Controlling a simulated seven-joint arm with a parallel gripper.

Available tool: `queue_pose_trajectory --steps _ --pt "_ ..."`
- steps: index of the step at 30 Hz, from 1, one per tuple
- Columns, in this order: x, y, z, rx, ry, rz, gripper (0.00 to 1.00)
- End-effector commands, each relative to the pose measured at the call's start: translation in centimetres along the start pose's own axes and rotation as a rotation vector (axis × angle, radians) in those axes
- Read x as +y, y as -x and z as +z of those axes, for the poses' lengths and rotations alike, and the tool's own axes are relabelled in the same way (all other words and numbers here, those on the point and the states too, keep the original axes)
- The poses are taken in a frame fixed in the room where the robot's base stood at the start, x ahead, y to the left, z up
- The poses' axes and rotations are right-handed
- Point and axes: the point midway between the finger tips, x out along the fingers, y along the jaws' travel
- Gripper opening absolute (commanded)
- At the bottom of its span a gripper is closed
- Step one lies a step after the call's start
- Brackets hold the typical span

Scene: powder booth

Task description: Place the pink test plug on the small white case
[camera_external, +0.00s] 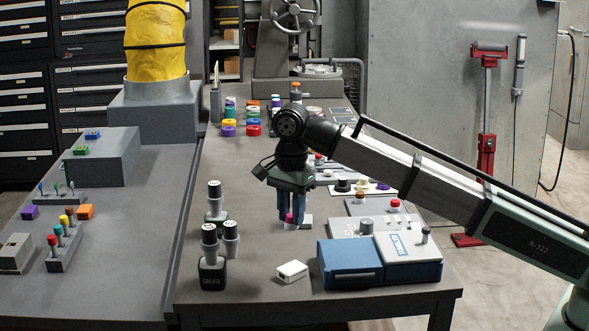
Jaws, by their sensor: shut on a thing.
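My gripper (291,217) points straight down over the middle of the grey table, with its blue fingers shut on the pink test plug (289,218). The fingers hide part of the plug. I cannot tell whether the plug touches the table or hangs just above it. The small white case (292,271) lies on the table nearer the camera, below my gripper in the picture and slightly turned. Its top is bare.
A blue case (350,262) with a white panel stands right of the white case. Dark holders with cylinders (212,270) stand to the left. A small pale block (306,221) is beside my fingers. Several coloured caps (253,130) sit farther back.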

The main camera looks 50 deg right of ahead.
Motion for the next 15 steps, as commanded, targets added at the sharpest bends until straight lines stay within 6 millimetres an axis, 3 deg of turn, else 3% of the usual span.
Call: queue_pose_trajectory --steps 8,15 --pt "0.1 -0.6 -0.1 0.001 -0.094 0.002 0.00" --pt "0.2 -4.0 -0.1 0.001 -0.095 0.003 0.00"
